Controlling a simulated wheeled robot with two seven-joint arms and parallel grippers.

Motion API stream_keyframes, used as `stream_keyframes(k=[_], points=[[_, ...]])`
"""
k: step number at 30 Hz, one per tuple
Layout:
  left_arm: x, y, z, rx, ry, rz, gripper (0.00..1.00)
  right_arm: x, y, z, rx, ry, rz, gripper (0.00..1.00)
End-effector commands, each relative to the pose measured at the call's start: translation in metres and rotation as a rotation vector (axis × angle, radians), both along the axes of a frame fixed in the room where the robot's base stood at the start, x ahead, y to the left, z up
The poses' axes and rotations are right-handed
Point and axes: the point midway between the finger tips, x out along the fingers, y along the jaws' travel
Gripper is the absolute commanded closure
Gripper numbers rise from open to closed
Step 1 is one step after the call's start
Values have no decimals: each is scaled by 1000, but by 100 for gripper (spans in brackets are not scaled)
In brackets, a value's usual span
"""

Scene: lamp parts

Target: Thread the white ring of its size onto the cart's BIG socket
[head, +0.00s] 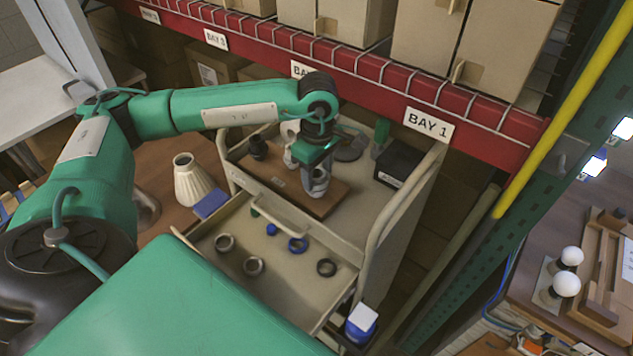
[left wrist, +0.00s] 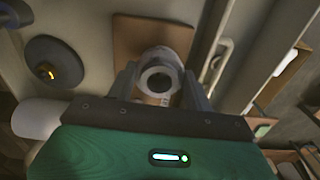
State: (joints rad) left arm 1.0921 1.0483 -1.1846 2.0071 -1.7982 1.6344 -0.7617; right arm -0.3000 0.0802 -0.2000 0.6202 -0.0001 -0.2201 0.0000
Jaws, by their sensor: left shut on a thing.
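My left gripper (head: 318,190) points down over the brown board (head: 285,195) on the cart's top. It is shut on a whitish ring (left wrist: 160,80), which shows in the left wrist view with a dark round opening, between the two fingers. The ring is over the board's end; I cannot tell whether it is around a socket or above one. A dark socket (head: 257,148) stands at the board's far left, and a white upright piece (head: 290,135) stands behind my gripper. Which socket is the BIG one is not clear. My right gripper is not in view.
A black box (head: 401,165) and a grey disc (head: 350,146) stand on the cart top. A red shelf beam (head: 370,65) runs behind.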

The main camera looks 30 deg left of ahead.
Motion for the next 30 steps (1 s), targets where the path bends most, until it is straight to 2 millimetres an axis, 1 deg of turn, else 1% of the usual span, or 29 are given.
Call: stream_keyframes(k=[1, 21, 30], points=[[-2, 0, -3, 1, 6, -1, 76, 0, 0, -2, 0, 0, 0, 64], [-3, -1, -7, 1, 13, -3, 76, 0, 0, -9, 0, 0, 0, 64], [-4, -1, -8, 1, 15, -3, 76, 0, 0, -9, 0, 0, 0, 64]])
